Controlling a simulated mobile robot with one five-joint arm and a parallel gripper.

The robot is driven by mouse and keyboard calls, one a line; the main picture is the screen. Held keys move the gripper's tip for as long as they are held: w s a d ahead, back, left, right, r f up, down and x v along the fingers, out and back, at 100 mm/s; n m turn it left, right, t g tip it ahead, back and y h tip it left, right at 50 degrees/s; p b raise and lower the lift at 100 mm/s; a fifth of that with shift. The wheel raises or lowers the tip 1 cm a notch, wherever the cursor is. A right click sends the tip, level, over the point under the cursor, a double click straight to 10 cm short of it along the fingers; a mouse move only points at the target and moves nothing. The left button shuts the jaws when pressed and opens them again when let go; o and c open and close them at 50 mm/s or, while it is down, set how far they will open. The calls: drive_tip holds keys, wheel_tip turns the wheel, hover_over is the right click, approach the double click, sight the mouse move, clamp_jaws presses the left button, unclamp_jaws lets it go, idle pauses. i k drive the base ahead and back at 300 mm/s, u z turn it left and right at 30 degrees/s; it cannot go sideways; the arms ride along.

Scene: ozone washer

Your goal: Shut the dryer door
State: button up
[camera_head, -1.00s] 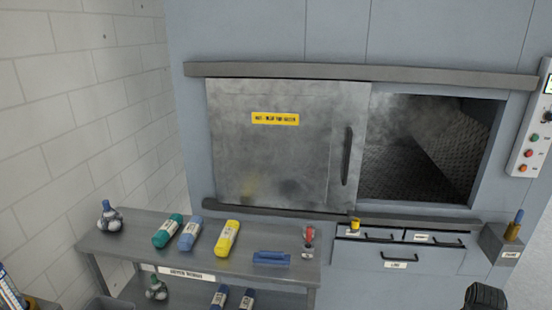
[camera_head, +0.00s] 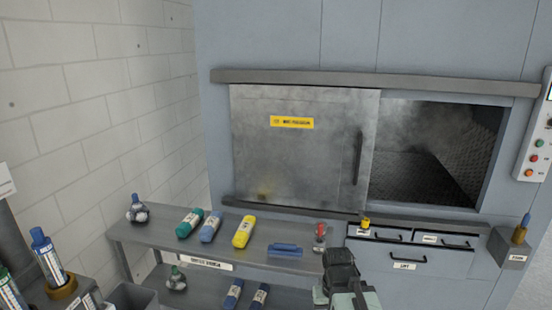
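The dryer door (camera_head: 300,150) is a grey metal sliding panel with a yellow label and a dark vertical handle (camera_head: 357,158) near its right edge. It stands slid to the left, between an upper and a lower rail. The dryer opening (camera_head: 432,155) to its right is uncovered and shows a dark, hazy inside with a textured floor. My gripper (camera_head: 340,262) is at the bottom of the view, right of centre, below and apart from the door handle. Its fingers are too unclear to tell whether they are open or shut.
A grey shelf table (camera_head: 135,232) below the door holds several bottles, a blue brush (camera_head: 285,249) and a red-topped item (camera_head: 320,237). Drawers (camera_head: 412,237) sit under the opening. A control panel (camera_head: 537,135) is at the right. A bottle (camera_head: 48,258) stands at the lower left.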

sight(308, 147)
drive_tip(key=u, duration=0.05)
drive_tip(key=i, duration=1.5)
